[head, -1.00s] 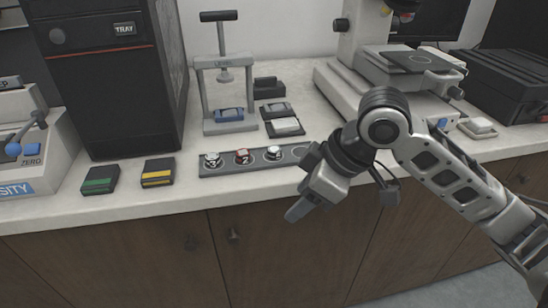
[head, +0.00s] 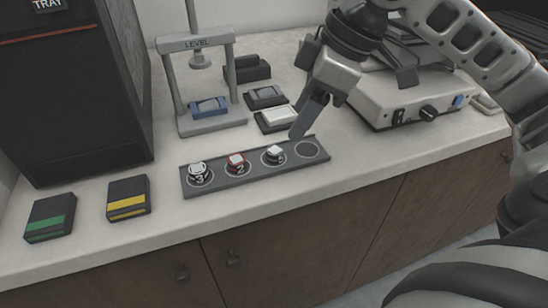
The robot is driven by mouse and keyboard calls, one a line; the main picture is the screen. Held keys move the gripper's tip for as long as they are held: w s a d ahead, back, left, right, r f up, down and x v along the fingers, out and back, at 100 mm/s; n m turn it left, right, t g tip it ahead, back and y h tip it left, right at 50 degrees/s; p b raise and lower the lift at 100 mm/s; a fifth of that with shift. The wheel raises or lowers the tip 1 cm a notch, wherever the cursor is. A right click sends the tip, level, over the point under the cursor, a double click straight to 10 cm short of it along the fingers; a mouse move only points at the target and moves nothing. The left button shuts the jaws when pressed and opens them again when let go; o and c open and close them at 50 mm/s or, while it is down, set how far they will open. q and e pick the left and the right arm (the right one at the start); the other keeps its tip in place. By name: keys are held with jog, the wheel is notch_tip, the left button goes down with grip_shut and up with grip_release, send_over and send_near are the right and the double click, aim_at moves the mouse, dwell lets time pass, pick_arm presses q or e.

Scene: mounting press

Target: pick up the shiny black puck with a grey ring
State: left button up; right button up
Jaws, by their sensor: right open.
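A dark grey rack (head: 222,180) with several round places lies near the counter's front edge. Three small black pucks with pale shiny tops stand in it: a left one (head: 199,171), a middle one with a red ring (head: 236,163), and a right one (head: 274,154). The right one seems to have the grey ring, but it is too small to be sure. The rack's right end place is empty. My right gripper (head: 306,122) is open and empty, pointing down above and behind the rack's right end, apart from the pucks. My left gripper is not in view.
A grey levelling press (head: 195,44) stands behind the rack, with a white-topped block (head: 276,118) and dark blocks to its right. Green-striped (head: 50,218) and yellow-striped (head: 128,199) boxes lie left. A tall black cabinet (head: 70,100) stands at left, a pale instrument (head: 390,100) at right.

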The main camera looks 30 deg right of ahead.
aim_at(277, 150)
jog(key=x, duration=0.2)
jog(key=shift+w+a+f, duration=0.1)
jog(key=shift+f, duration=0.2)
jog(key=b+x, duration=0.2)
jog(key=x, duration=0.2)
jog(key=shift+w+a+f, duration=0.1)
jog(key=shift+w+a, duration=0.1)
jog(key=shift+a, duration=0.1)
jog(key=shift+w+a+f, duration=0.1)
jog(key=shift+f, duration=0.2)
jog(key=c, duration=1.1)
